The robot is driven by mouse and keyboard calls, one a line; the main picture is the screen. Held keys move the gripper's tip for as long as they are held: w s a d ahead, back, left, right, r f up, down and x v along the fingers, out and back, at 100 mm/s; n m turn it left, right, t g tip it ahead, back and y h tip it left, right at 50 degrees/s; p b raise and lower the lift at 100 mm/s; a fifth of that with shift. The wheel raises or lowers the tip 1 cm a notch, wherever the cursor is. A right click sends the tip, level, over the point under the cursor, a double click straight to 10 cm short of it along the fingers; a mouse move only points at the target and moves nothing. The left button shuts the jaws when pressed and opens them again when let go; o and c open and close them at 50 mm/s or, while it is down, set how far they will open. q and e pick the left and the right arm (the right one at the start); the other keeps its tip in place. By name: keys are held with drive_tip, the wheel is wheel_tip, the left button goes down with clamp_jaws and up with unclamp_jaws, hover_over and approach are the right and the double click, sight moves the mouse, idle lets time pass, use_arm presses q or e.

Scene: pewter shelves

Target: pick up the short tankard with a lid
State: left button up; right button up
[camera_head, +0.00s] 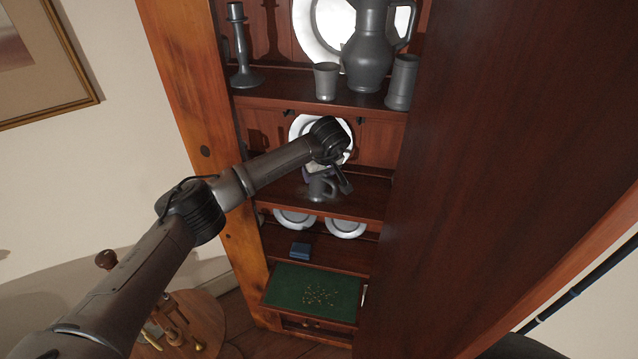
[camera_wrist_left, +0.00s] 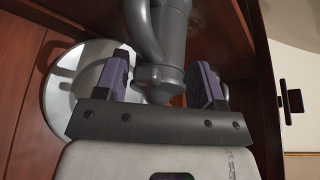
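The short tankard (camera_head: 319,189) is dark grey pewter and stands on the middle shelf in the head view, partly hidden by my left gripper (camera_head: 329,172). Its lid is hard to make out there. In the left wrist view, a grey pewter vessel with a curved handle, which looks like the tankard (camera_wrist_left: 172,28), comes down between the two purple-padded fingers of my left gripper (camera_wrist_left: 163,70). The fingers are apart, one on each side of its rounded end. A gap shows on the left; contact on the right cannot be told. My right gripper is not in view.
A pale plate (camera_head: 299,127) leans behind my left gripper. The upper shelf holds a large pitcher (camera_head: 369,50), a cup (camera_head: 326,81), a tall beaker (camera_head: 402,83) and a candlestick (camera_head: 241,50). Plates and a blue box (camera_head: 301,250) are below. A cabinet panel (camera_head: 500,150) bounds the right.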

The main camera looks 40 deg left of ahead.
use_arm(q)
drive_tip(key=c, duration=0.7)
drive_tip(key=shift+c, duration=0.3)
drive_tip(key=shift+r, duration=0.2)
